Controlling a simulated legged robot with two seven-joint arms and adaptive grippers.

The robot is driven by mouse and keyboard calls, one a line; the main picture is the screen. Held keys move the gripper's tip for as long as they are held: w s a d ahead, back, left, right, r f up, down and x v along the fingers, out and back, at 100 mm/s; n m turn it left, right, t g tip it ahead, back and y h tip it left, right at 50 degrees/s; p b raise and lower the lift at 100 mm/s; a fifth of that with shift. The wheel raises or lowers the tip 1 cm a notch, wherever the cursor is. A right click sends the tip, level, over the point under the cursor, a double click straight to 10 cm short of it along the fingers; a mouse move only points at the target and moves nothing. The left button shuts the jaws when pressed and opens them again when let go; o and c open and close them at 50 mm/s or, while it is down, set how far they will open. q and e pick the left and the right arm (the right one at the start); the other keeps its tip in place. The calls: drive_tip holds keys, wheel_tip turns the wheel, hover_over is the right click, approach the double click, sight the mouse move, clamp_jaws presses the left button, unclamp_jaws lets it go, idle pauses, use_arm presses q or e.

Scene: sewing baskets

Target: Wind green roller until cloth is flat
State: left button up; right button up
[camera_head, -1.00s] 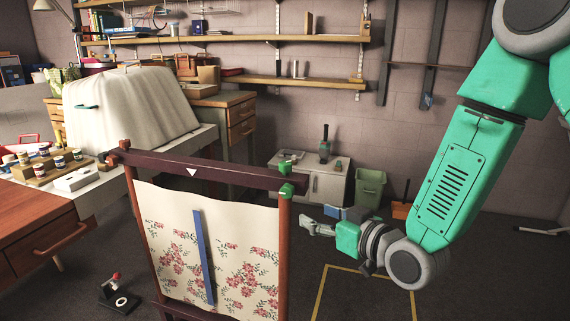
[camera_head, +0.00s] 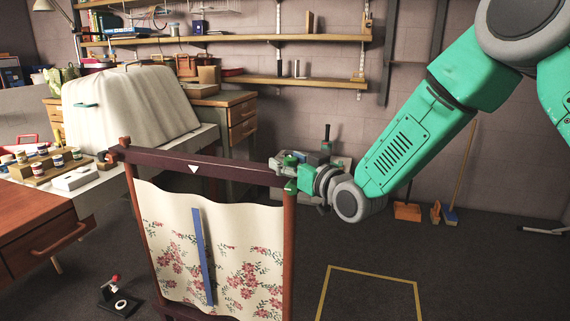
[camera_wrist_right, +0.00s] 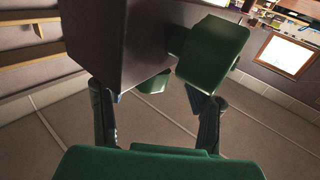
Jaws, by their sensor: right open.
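The flowered cream cloth (camera_head: 170,240) hangs in the wooden frame, its top edge wavy below the dark red roller bar (camera_head: 226,168). The bar has a white triangle mark. A green knob (camera_head: 291,186) shows at the bar's right end, partly hidden by my right gripper (camera_head: 282,164). In the right wrist view, the bar's dark end (camera_wrist_right: 115,45) and a green knob (camera_wrist_right: 212,52) lie just ahead of the open right gripper (camera_wrist_right: 158,115). Its fingers are on either side; I cannot tell whether they touch. My left gripper is out of view.
A blue strip (camera_head: 203,256) runs down the cloth. A covered object (camera_head: 130,105) and a rack of jars (camera_head: 45,164) stand on the left table. A small red-topped device (camera_head: 118,298) is on the floor. The floor inside the yellow outline (camera_head: 370,274) is clear.

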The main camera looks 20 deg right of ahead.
drive_tip(key=shift+w+d+f, duration=0.1)
drive_tip(key=shift+w+d, duration=0.1)
drive_tip(key=shift+d, duration=0.3)
drive_tip(key=shift+w+d+f, duration=0.1)
drive_tip(key=shift+w+d, duration=0.05)
drive_tip(key=shift+d, duration=0.35)
drive_tip(key=shift+a+r, duration=0.1)
drive_tip(key=shift+a, duration=0.25)
drive_tip(key=shift+c, duration=1.2)
drive_tip(key=shift+a+r, duration=0.1)
drive_tip(key=shift+a, duration=0.45)
clamp_jaws()
drive_tip(key=shift+d, duration=0.4)
drive_tip(key=shift+a, duration=0.2)
drive_tip(key=shift+d+f, duration=0.1)
drive_tip(key=shift+f, duration=0.1)
drive_tip(key=shift+o, duration=1.2)
unclamp_jaws()
drive_tip(key=shift+s+r, duration=0.1)
